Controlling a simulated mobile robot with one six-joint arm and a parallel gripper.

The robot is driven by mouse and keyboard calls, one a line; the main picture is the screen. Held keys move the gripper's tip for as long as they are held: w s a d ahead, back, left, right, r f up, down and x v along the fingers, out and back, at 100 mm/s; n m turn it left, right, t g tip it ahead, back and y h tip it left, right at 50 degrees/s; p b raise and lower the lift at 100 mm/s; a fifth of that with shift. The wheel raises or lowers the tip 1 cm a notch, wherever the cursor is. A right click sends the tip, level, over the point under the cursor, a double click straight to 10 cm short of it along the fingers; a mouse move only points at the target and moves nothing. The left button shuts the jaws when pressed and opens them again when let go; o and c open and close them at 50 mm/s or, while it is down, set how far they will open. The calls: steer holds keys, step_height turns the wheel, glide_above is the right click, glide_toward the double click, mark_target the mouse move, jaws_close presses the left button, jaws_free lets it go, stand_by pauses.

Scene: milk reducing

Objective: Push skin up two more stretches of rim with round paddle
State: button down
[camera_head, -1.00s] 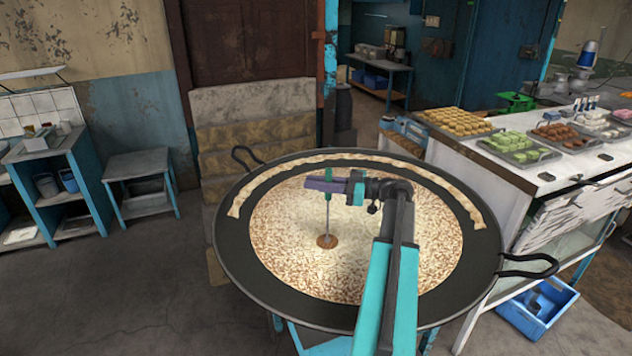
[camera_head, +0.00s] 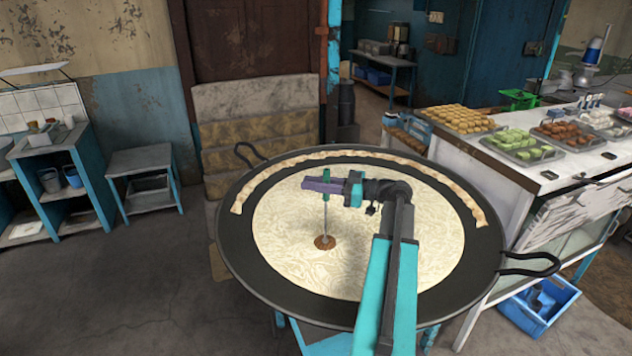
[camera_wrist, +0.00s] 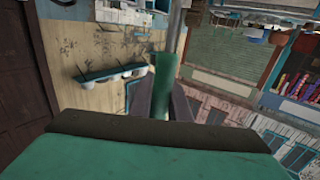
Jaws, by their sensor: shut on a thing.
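A wide dark pan (camera_head: 262,285) holds pale milk (camera_head: 400,250) with a marbled, swirled surface. A band of cream skin (camera_head: 340,155) lies along the far rim, curving from the left side round to the right side. My gripper (camera_head: 326,186) is shut on the green handle of the round paddle (camera_head: 325,215). The paddle hangs upright, its round brown disc at the milk surface left of the pan's middle, apart from the skin band. In the wrist view the green handle (camera_wrist: 164,85) stands between the fingers; the disc is hidden there.
A white counter (camera_head: 500,170) with trays of sweets (camera_head: 460,119) stands at the right. Pan handles stick out at far left (camera_head: 250,154) and right (camera_head: 530,262). A blue crate (camera_head: 540,303) lies on the floor at right. The floor at left is open.

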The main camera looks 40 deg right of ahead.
steer(key=shift+s+a+p, duration=0.15)
steer(key=shift+a+p, duration=0.1)
steer(key=shift+a, duration=0.9)
steer(key=shift+s+a+p, duration=0.15)
steer(key=shift+a+p, duration=0.1)
steer(key=shift+a, duration=0.85)
steer(key=shift+s+a+p, duration=0.2)
steer(key=shift+a+p, duration=0.1)
steer(key=shift+a, duration=1.05)
steer(key=shift+s+a+p, duration=0.15)
steer(key=shift+a+p, duration=0.1)
steer(key=shift+a, duration=1.1)
steer(key=shift+a+r, duration=0.1)
steer(key=shift+s+a+r+p, duration=0.15)
steer(key=shift+a+r+p, duration=0.1)
steer(key=shift+a+p, duration=0.55)
steer(key=shift+s+a+r+p, duration=0.1)
steer(key=shift+a+r+p, duration=0.1)
steer(key=shift+a+p, duration=0.55)
